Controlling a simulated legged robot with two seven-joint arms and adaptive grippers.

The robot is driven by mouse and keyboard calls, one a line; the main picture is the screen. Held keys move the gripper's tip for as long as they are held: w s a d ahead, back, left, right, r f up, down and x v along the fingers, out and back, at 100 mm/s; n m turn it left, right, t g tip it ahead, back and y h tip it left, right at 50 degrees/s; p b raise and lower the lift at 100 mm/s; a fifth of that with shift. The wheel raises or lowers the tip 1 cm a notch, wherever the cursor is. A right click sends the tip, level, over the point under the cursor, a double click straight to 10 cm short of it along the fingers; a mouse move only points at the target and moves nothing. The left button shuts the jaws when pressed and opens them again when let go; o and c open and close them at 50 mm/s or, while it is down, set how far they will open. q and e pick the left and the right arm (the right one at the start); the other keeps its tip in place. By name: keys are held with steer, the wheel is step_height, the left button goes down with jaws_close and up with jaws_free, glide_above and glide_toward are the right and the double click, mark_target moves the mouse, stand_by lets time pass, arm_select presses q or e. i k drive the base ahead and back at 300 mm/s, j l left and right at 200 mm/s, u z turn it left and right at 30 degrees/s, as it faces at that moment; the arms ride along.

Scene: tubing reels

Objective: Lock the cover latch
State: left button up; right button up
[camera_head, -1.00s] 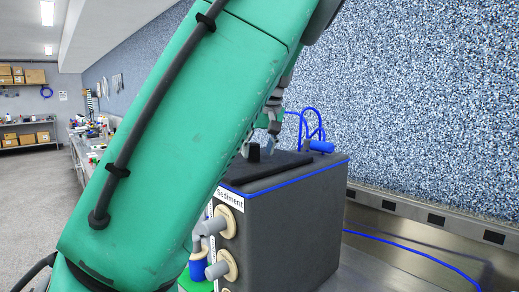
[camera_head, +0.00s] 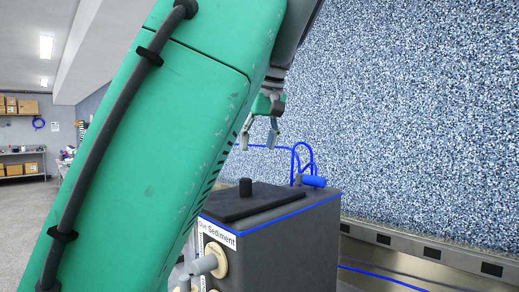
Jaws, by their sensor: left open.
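The dark grey box (camera_head: 290,245) stands in the lower middle, with a "Sediment" label (camera_head: 217,233) on its front. I cannot tell which part is the latch. My left gripper (camera_head: 258,137) is open and empty, with its fingers pointing down, above and behind the knob and apart from it. My green left arm hides the left part of the box. My right gripper is out of the picture.
A blue fitting (camera_head: 313,181) with looped blue tubing (camera_head: 303,158) sits at the box's back right corner. Pale round pipe fittings (camera_head: 216,262) stick out of the front. A speckled blue wall (camera_head: 420,120) rises behind. A metal bench (camera_head: 385,262) lies to the right.

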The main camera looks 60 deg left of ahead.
mark_target(304, 179)
steer(key=k, duration=1)
